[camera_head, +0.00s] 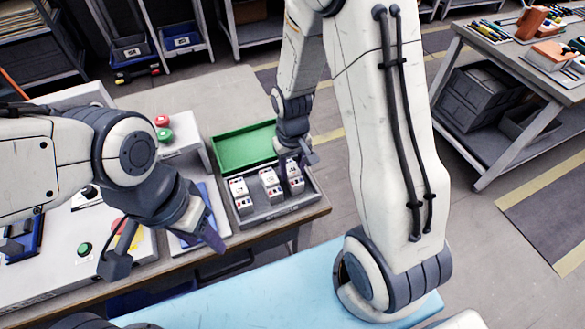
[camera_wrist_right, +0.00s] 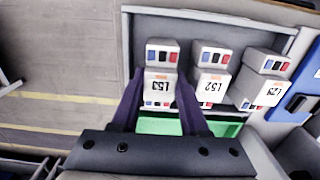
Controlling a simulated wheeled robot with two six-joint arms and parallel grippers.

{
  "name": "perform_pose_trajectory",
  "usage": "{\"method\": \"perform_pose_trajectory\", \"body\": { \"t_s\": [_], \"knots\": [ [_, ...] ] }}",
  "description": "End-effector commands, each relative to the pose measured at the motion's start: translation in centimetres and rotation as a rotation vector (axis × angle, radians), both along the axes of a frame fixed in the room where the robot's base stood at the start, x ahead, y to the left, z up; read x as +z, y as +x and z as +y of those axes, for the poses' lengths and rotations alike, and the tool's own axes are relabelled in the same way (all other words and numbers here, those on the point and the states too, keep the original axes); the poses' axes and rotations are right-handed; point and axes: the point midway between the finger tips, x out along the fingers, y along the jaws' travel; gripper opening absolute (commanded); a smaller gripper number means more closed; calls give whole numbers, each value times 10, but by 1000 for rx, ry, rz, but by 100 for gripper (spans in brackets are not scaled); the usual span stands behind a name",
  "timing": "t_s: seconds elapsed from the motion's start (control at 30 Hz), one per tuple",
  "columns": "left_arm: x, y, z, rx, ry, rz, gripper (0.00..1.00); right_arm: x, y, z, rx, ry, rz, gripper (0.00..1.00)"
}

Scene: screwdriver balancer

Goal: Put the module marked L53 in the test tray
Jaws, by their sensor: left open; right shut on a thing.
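The module marked L53 (camera_wrist_right: 160,87) is white with an orange-edged label and red, blue and dark blocks on its ends. It stands in the grey tray (camera_head: 284,207) at the right end of a row of modules (camera_head: 297,186). My right gripper (camera_wrist_right: 157,96) is shut on it, one purple finger on each side; in the head view the right gripper (camera_head: 294,163) is over that end of the row. A green tray (camera_head: 235,149) lies directly behind the grey one. My left gripper (camera_head: 163,250) is open and empty, left of the trays.
The module marked L52 (camera_wrist_right: 212,82) stands beside L53, and a third module (camera_wrist_right: 262,84) stands beyond it; its label is hard to read. A blue-edged board (camera_head: 214,214) lies left of the grey tray. A control panel with a green button (camera_head: 84,249) is at the left.

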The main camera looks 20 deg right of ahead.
Motion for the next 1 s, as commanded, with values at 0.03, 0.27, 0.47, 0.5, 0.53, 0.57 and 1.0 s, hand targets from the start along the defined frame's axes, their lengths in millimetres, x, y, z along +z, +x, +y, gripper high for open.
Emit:
{"method": "perform_pose_trajectory", "body": {
  "t_s": [0.03, 0.27, 0.47, 0.5, 0.53, 0.57, 1.0],
  "knots": [
    [0, 0, 0, 0, 0, 0, 50, 0, 0, 0, 0, 0, -1, 0],
    [-3, 0, 0, 0, 0, 0, 50, -3, 0, 0, 0, 0, 0, 0],
    [-2, 0, 0, 0, 0, 0, 50, -3, 0, 0, 0, 0, 0, 74],
    [-2, 0, 0, 0, 0, 0, 50, -3, 0, 0, 0, 0, 0, 74],
    [-2, 0, 0, 0, 0, 0, 50, -3, 0, 0, 0, 0, 0, 74],
    [-2, 0, 0, 0, 0, 0, 50, -3, 0, 0, 0, 0, 0, 74],
    [2, 0, 0, 0, 0, 0, 50, 41, 2, 0, 0, 0, -7, 74]
  ]
}}
